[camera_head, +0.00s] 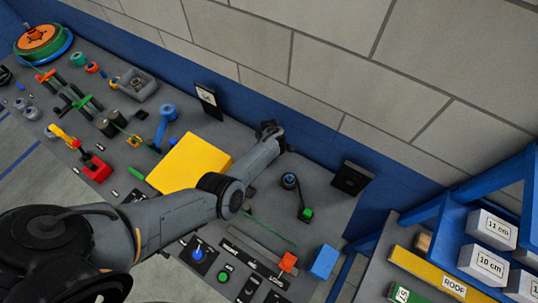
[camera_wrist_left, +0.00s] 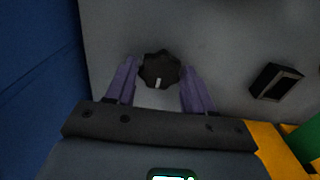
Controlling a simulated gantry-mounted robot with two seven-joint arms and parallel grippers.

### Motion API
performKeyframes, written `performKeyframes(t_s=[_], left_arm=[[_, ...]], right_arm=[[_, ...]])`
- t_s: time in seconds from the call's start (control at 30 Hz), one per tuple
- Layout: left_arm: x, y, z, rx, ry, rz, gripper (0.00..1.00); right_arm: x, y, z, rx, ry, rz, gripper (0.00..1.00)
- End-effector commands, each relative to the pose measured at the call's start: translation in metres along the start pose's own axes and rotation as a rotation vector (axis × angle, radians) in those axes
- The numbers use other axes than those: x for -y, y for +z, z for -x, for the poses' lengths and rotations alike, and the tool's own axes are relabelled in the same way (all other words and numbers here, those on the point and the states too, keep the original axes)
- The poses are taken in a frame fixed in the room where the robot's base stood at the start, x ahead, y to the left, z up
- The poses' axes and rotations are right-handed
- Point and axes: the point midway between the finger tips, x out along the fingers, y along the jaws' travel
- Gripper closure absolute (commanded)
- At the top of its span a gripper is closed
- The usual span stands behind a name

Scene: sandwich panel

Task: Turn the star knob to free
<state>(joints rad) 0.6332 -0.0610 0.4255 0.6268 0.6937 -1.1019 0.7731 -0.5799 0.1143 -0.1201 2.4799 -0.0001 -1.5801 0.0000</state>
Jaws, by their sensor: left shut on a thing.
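The black star knob (camera_wrist_left: 159,68) sits on the grey panel in the left wrist view, with a lobed edge. A short white mark on it points down in the picture, toward my palm. My left gripper (camera_wrist_left: 160,76) is shut on the knob, with one purple finger on each side of it. In the head view my left gripper (camera_head: 268,130) is at the back of the grey bench, near the blue wall band. The knob is hidden there behind my arm. My right gripper is in neither view.
A yellow block (camera_head: 190,162) lies beside my left forearm. A black-framed part (camera_wrist_left: 277,82) stands right of the knob. A round knob with a green piece (camera_head: 306,213) and a black box (camera_head: 352,179) are to the right. Several tools crowd the bench's left.

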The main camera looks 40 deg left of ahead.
Motion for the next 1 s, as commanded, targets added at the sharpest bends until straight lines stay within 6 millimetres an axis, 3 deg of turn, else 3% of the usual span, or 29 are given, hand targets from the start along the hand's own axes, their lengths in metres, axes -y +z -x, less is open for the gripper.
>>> performKeyframes(t_s=[0.13, 0.17, 0.3, 0.67, 1.0], left_arm=[[0.000, 0.000, 0.000, 0.000, 0.000, 0.003, 0.78], [0.000, 0.000, 0.000, 0.000, 0.000, 0.003, 0.43], [0.000, 0.000, 0.000, 0.000, 0.000, 0.002, 0.22], [0.000, 0.000, 0.004, -0.001, 0.000, 0.001, 0.22], [-0.001, 0.000, 0.052, -0.001, 0.002, 0.001, 0.22]], right_arm=[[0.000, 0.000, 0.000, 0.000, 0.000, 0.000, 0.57], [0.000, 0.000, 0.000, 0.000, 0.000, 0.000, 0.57], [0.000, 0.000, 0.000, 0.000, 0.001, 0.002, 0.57], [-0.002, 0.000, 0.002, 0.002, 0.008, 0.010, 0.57], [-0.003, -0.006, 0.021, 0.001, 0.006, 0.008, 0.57]])
